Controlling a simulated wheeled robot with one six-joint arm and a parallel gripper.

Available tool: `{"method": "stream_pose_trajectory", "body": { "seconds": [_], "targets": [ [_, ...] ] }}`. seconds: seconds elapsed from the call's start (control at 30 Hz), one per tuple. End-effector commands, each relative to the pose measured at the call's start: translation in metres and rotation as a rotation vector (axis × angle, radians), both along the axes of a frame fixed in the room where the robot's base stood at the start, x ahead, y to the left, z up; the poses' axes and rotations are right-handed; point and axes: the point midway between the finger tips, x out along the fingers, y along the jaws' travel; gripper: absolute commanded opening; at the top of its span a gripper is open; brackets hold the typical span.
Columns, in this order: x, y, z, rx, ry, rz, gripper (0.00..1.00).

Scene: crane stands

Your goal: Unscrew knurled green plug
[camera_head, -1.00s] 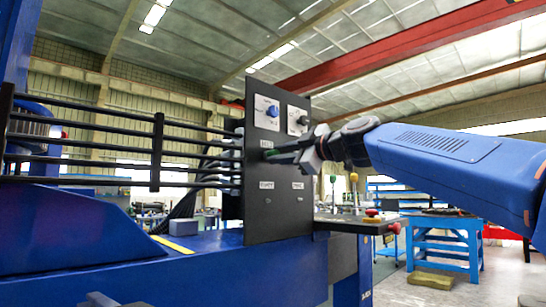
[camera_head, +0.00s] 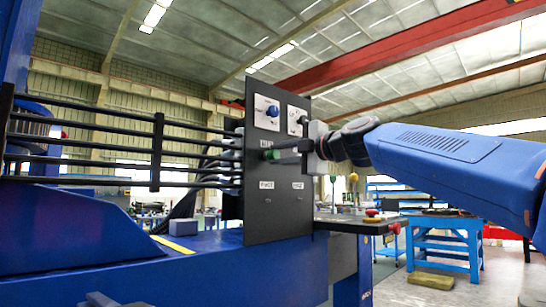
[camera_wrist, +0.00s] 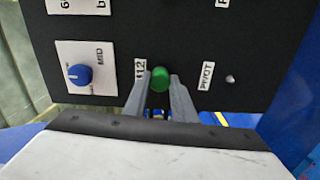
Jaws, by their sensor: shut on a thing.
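The knurled green plug (camera_head: 272,155) is on the dark upright panel (camera_head: 262,215), below the blue dial. In the wrist view the green plug (camera_wrist: 161,78) shows its round end between the two grey fingertips. My gripper (camera_head: 276,156) reaches in from the right with its jaws shut on the plug. The fingers also show in the wrist view (camera_wrist: 161,88), one on each side of the plug. The plug's thread and how far it is out of the panel cannot be told.
The blue dial (camera_head: 272,111) is above the plug and also shows in the wrist view (camera_wrist: 78,75). A second knob (camera_head: 303,120) is to its right. A small shelf with a red button (camera_head: 371,213) juts out at the lower right. Black horizontal bars (camera_head: 90,135) run left of the panel.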

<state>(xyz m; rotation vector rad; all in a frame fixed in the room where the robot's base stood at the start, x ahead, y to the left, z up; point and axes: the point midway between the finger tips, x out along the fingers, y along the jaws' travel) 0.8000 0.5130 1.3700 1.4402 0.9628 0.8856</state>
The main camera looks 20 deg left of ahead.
Motion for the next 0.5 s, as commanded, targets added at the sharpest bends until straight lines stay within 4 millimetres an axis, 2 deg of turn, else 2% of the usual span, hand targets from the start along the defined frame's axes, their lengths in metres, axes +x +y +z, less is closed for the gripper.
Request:
{"method": "stream_pose_trajectory", "body": {
  "seconds": [0.2, 0.47, 0.5],
  "targets": [
    [0.0002, 0.0000, -0.0011, -0.060, -0.140, 0.000, 0.00],
    [0.0002, 0.0000, -0.0011, -0.066, -0.154, 0.000, 0.00],
    [0.0002, 0.0000, -0.0011, -0.066, -0.154, 0.000, 0.31]
  ]
}}
